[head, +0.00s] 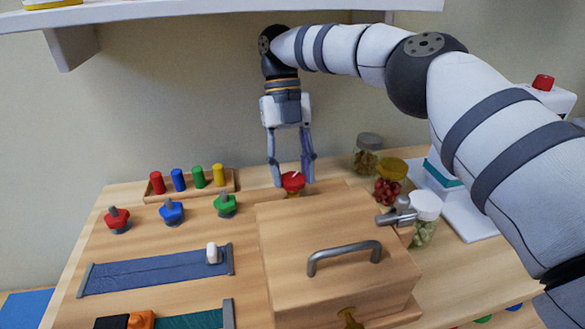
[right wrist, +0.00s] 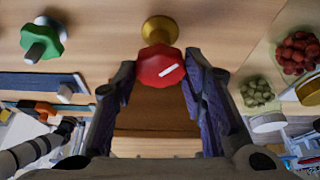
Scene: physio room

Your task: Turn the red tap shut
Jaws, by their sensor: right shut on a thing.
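The red tap (head: 293,181) is a faceted red knob with a white line on top, behind the wooden box. In the right wrist view the red tap (right wrist: 158,66) sits in front of a round brass fitting (right wrist: 160,30), and its white line slants up to the right. My right gripper (head: 291,184) reaches down from above with a finger on each side of the knob. In the right wrist view my right gripper (right wrist: 160,63) is shut on the knob, fingers against its sides. My left gripper is not in the head view.
A wooden box (head: 290,225) with a metal handle (head: 344,256) stands just in front of the tap. Red, blue and green knobs and a rack of coloured pegs (head: 190,182) are to the left.

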